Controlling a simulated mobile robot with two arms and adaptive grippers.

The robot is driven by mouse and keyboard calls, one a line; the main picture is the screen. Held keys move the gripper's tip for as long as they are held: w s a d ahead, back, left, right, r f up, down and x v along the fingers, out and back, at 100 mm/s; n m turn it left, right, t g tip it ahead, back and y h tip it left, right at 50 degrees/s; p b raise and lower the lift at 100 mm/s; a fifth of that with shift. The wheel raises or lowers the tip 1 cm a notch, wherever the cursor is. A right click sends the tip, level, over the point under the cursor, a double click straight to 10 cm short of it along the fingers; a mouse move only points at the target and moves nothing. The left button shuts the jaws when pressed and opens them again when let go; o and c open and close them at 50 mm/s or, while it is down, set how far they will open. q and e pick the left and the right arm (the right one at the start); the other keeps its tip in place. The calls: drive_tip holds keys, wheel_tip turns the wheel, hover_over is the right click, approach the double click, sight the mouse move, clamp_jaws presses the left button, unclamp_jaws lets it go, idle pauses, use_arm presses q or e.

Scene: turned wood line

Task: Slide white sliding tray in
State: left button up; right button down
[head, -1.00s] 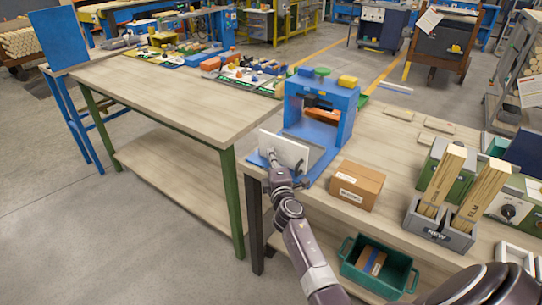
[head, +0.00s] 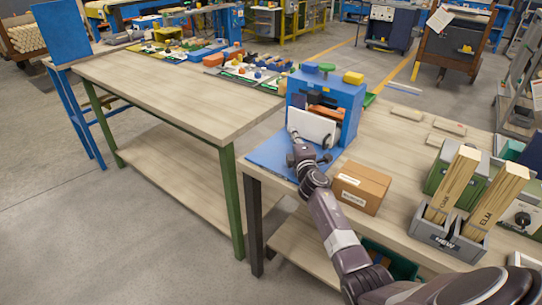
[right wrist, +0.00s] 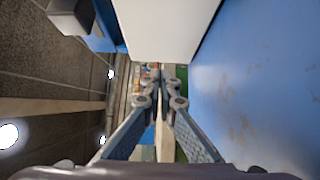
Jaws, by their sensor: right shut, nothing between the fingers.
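The white sliding tray (head: 312,128) stands as an upright white panel at the front of the blue machine (head: 345,100), above its blue base plate (head: 272,155). My right gripper (head: 297,140) is at the panel's front face, low and toward its left side. In the right wrist view the gripper (right wrist: 160,80) is shut and empty, with the white panel (right wrist: 165,25) close ahead and the blue plate (right wrist: 250,90) beside it. Whether the fingertips touch the panel is hard to tell. My left gripper is not in view.
A cardboard box (head: 360,187) stands on the bench just right of my right arm. A grey holder (head: 447,236) with wood strips is farther right. A long wooden table (head: 170,90) is at left. A green bin (head: 395,262) sits below, partly hidden by my arm.

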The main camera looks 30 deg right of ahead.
drive_tip(key=shift+d+f, duration=0.2)
drive_tip(key=shift+r, duration=0.1)
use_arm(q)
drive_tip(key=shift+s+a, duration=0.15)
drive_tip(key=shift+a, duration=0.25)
use_arm(e)
wheel_tip(320, 180, up, 10)
drive_tip(key=shift+f, duration=0.2)
